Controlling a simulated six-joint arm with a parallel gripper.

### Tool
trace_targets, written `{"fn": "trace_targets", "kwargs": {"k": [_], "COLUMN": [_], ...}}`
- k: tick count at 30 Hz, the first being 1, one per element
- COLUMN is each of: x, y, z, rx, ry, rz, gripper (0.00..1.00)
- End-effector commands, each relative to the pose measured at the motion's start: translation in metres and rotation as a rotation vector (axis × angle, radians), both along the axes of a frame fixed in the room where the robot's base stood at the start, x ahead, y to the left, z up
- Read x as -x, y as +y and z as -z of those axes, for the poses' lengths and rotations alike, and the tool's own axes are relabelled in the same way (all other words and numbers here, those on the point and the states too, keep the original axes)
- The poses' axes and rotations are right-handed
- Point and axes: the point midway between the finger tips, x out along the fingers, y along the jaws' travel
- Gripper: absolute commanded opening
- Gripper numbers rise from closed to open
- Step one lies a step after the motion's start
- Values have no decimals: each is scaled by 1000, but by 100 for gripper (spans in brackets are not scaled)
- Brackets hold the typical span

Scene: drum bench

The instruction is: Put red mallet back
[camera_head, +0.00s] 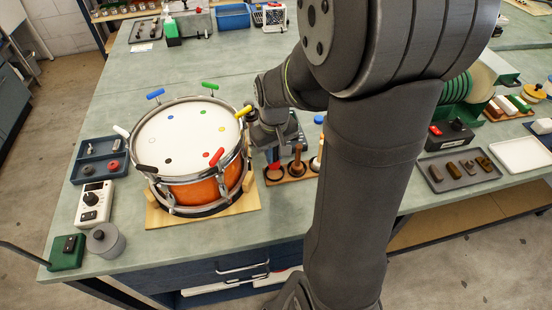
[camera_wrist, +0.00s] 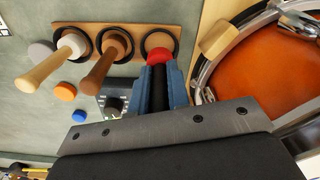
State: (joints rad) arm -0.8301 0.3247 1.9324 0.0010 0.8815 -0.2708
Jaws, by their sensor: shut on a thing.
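The mallet rack (camera_head: 290,178) is a wooden strip with black rings beside the drum. In the wrist view the rack (camera_wrist: 185,35) runs along the top. A brown mallet (camera_wrist: 105,65) and a pale mallet (camera_wrist: 50,72) stand in two of its rings. My gripper (camera_wrist: 160,72) is shut on the red mallet (camera_wrist: 158,55), whose red part shows at the fingertips over the third ring. Whether it rests in that ring or hovers just above, I cannot tell. In the head view my gripper (camera_head: 276,150) is at the drum-side end of the rack.
The drum (camera_head: 180,140) with coloured lugs stands close beside my gripper, on a wooden base (camera_head: 160,216). An orange knob (camera_wrist: 65,92) and a blue knob (camera_wrist: 79,116) lie near the rack. A grey tray (camera_head: 462,180) is to the right.

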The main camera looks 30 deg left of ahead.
Motion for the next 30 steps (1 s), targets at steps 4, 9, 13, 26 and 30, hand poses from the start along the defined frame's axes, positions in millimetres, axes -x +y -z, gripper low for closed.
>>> {"fn": "trace_targets", "kwargs": {"k": [4, 9, 13, 26, 30], "x": [0, 0, 0, 0, 0], "y": [-1, -1, -1, -1, -1], "z": [23, 35, 35, 38, 38], "rx": [4, 1, 0, 1, 1], "ry": [3, 0, 0, 0, 0], "rz": [1, 1, 1, 1, 0], "gripper": [0, 0, 0, 38, 38]}}
